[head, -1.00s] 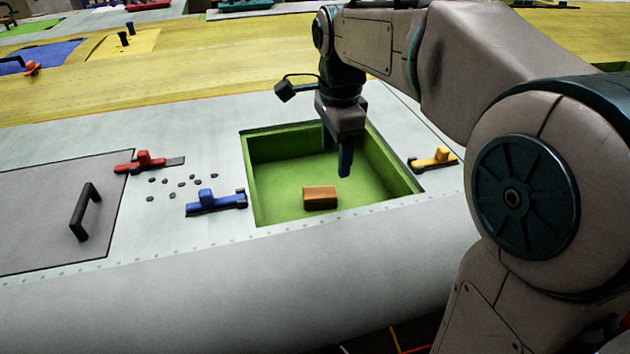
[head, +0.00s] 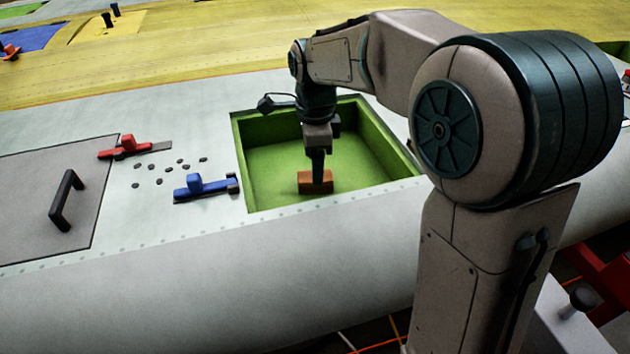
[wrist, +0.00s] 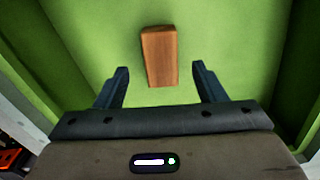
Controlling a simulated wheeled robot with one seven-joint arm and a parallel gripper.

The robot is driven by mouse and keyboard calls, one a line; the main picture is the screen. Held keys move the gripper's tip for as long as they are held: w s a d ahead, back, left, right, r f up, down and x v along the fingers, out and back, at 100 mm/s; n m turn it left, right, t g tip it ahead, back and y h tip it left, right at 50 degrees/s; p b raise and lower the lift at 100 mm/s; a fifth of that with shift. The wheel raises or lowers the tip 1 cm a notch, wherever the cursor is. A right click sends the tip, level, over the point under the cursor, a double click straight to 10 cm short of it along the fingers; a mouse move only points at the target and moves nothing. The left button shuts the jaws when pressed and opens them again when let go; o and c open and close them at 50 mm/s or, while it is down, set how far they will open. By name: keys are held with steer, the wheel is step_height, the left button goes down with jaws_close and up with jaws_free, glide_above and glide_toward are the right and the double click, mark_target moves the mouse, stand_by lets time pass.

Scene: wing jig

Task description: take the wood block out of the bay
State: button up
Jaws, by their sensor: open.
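The wood block (head: 303,184) is a small brown block lying on the floor of the green open bay (head: 270,160), near the bay's front wall. My gripper (head: 317,180) is down inside the bay at the block, and in the head view a finger covers part of the block. In the wrist view my gripper (wrist: 161,85) is open, with one dark finger on each side. There the block (wrist: 158,55) lies between and mostly beyond the fingertips, with green floor showing on both sides. No contact between fingers and block shows.
Left of the bay are a blue latch (head: 203,187), a red latch (head: 126,147) and several small dark fasteners (head: 160,181). A closed grey panel with a black handle (head: 66,200) lies at far left. The bay's walls stand around my gripper.

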mark_target(305, 186)
steer(key=f, duration=0.4)
steer(key=shift+w+d+f, duration=0.1)
steer(key=shift+d+f, duration=0.15)
steer(key=shift+f, duration=0.1)
steer(key=c, duration=1.1)
steer(key=shift+r, duration=0.15)
